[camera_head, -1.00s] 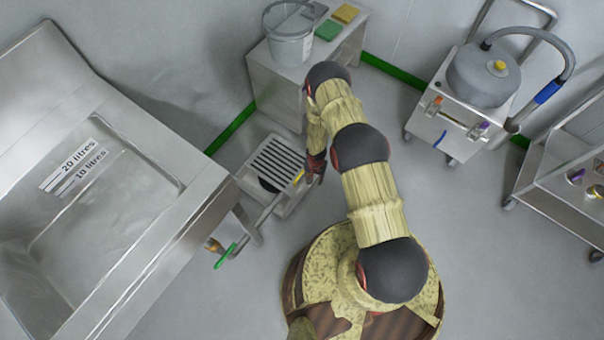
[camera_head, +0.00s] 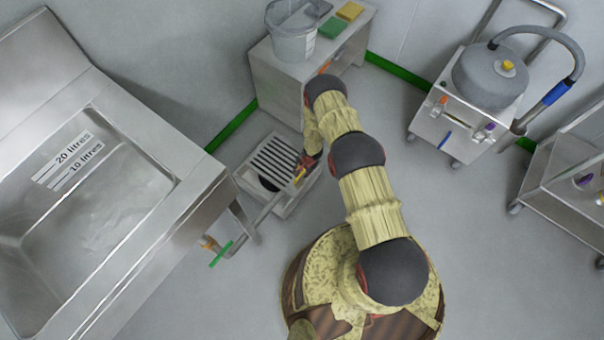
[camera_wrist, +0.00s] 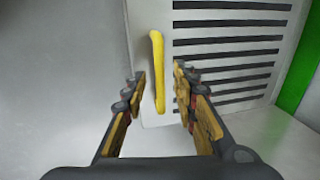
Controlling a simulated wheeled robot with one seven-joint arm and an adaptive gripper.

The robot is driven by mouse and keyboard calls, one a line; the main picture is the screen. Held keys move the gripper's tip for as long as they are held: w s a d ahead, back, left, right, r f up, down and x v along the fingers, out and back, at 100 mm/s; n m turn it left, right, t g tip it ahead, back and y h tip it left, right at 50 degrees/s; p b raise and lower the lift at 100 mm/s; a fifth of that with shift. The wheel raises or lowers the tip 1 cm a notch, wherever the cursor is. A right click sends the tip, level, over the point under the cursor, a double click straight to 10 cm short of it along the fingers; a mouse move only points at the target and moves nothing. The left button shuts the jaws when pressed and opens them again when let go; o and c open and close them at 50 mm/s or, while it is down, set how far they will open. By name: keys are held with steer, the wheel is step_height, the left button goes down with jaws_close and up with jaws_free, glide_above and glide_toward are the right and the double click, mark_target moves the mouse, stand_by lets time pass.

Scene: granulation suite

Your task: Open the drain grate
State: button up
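The drain grate (camera_head: 278,160) is a slatted metal panel in a floor unit between the sink and the bench. In the wrist view its slatted face (camera_wrist: 230,45) fills the upper right, with a yellow bar handle (camera_wrist: 157,70) along its left edge. My gripper (camera_wrist: 163,85) is open, with one finger on each side of the handle's lower end. I see no clear contact between fingers and handle. In the head view my gripper (camera_head: 303,172) is over the grate's right edge and hides most of the yellow handle. A dark round opening shows at the grate's lower left.
A steel sink (camera_head: 110,190) stands at left, with a green-handled valve (camera_head: 221,254) on its drain pipe. A steel bench (camera_head: 285,75) with a bucket (camera_head: 292,35) stands behind the grate. A wheeled vacuum unit (camera_head: 490,80) is at right. Floor between is clear.

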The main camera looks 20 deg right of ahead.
steer(key=shift+f, duration=0.45)
steer(key=shift+w, duration=0.1)
steer(key=shift+c, duration=0.2)
jaws_close()
stand_by(0.4)
